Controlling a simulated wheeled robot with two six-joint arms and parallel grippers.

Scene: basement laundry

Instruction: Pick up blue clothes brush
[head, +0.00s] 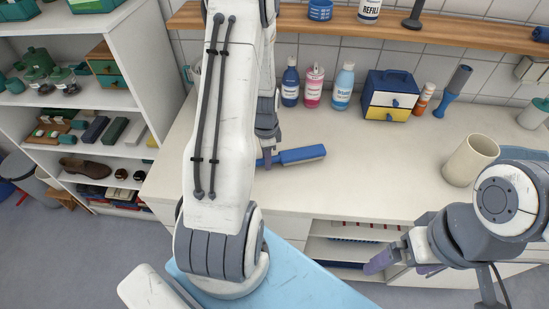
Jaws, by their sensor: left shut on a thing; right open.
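The blue clothes brush (302,155) is over the white counter, near its middle, with its wide end pointing right. My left gripper (267,158) comes down from above and is shut on the brush's left end. The fingers and my arm hide part of that end. I cannot tell whether the brush touches the counter or is slightly above it. My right gripper (402,266) is open and empty, in front of the counter at the lower right.
Blue, pink and light blue bottles (314,87) stand behind the brush on the counter (375,170). A small drawer box (390,95), an orange bottle (423,98) and a beige cup (470,160) stand to the right. A wooden shelf (430,30) runs above. The counter's front middle is clear.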

